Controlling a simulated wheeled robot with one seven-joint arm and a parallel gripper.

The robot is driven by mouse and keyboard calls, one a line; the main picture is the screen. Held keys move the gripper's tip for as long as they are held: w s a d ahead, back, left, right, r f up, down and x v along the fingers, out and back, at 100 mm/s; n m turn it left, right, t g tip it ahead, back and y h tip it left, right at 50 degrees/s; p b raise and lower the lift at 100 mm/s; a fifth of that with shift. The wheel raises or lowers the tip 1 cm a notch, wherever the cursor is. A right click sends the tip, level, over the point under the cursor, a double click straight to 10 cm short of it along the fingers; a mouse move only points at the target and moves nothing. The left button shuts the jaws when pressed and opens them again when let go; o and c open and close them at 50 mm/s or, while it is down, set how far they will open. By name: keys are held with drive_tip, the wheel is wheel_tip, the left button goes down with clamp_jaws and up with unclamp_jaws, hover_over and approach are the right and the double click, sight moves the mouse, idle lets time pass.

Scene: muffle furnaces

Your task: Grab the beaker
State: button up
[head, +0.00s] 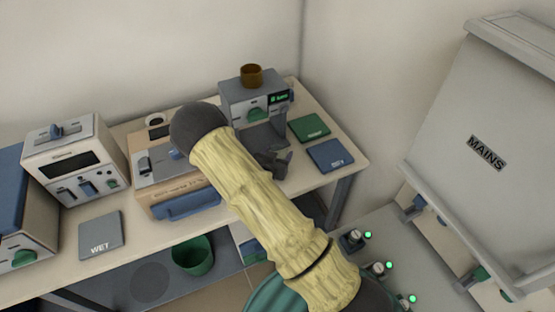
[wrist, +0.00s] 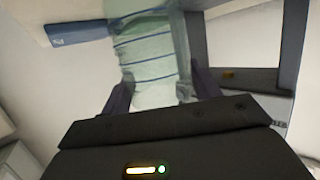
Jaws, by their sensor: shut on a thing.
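In the head view my gripper (head: 274,162) shows only in part, in front of the grey machine near the table's right end. The beaker cannot be made out in the head view; my arm covers much of that area.
A grey machine (head: 237,100) with a brown cup (head: 251,76) on top stands at the back right. Green (head: 309,128) and blue (head: 331,156) pads lie right of it. More furnaces (head: 72,160) stand left. A MAINS panel (head: 480,130) is at right.

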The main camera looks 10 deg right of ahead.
wheel_tip(320, 180, up, 7)
drive_tip(key=shift+b, duration=0.45)
idle(0.4)
